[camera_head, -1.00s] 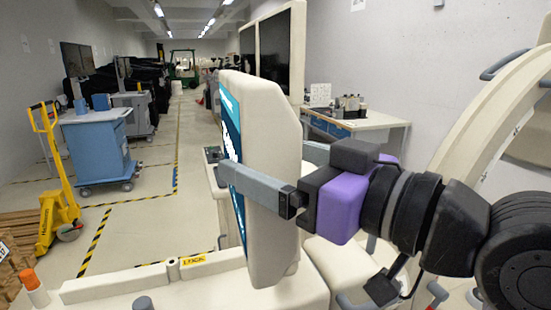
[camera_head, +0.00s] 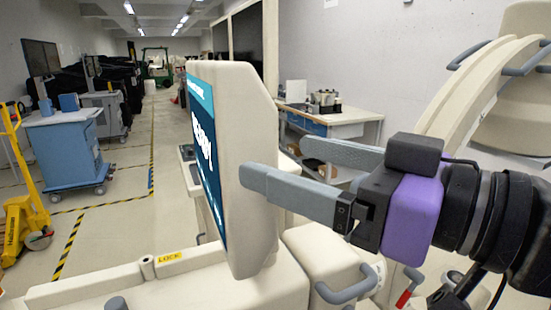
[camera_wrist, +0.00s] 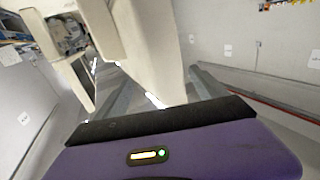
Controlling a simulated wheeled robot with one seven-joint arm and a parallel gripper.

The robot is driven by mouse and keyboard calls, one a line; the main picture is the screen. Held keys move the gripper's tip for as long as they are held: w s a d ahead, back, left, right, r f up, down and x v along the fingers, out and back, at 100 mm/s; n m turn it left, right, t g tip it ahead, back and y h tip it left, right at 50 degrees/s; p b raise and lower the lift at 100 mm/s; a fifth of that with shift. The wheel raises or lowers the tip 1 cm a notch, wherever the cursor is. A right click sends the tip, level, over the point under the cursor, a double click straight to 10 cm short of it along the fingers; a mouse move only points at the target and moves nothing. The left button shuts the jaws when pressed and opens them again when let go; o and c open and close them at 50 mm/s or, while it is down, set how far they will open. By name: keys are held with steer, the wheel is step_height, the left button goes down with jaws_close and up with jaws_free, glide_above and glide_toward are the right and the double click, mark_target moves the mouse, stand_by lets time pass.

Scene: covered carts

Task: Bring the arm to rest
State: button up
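My gripper (camera_head: 275,163) is open and empty, with its two grey fingers well apart and a purple body behind them. It points left toward a cream-cased display (camera_head: 248,110) with a blue screen. The near fingertip overlaps the display's right side in the picture; I cannot tell whether it touches. The far finger shows to the right of the display. In the wrist view, the two fingers (camera_wrist: 153,80) are spread, with a cream casing (camera_wrist: 150,40) seen beyond and between them.
A cream base (camera_head: 180,290) with a yellow label lies below the display. A large cream curved arm (camera_head: 490,85) with grey handles stands at right. A workbench (camera_head: 340,118) is behind my gripper. A blue cart (camera_head: 62,155) and yellow pallet jack (camera_head: 22,215) are left; the aisle floor is clear.

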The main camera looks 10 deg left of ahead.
steer(key=shift+d, duration=0.1)
steer(key=shift+r, duration=0.3)
steer(key=w+d+r+m+t, duration=0.45)
steer(key=d+t, duration=0.25)
steer(key=t, duration=0.2)
steer(key=s+d+f+m+t+h, duration=0.1)
steer(key=d+f+m+t+h, duration=0.2)
steer(key=d+f+m+h, duration=0.45)
steer(key=d+f+m+t+h, duration=0.3)
steer(key=d+f+h, duration=0.2)
steer(key=f, duration=0.6)
steer(key=s+d+f+n+g+h, duration=0.1)
steer(key=s+f+g, duration=0.3)
steer(key=s+f, duration=0.9)
steer(key=s+d+f+n+g+h, duration=0.1)
steer(key=s+d+f+g+h, duration=0.2)
steer(key=s+f, duration=1)
steer(key=s+d, duration=0.1)
steer(key=s, duration=0.4)
steer(key=shift+s+f+g, duration=0.25)
steer(key=shift+f+g, duration=0.15)
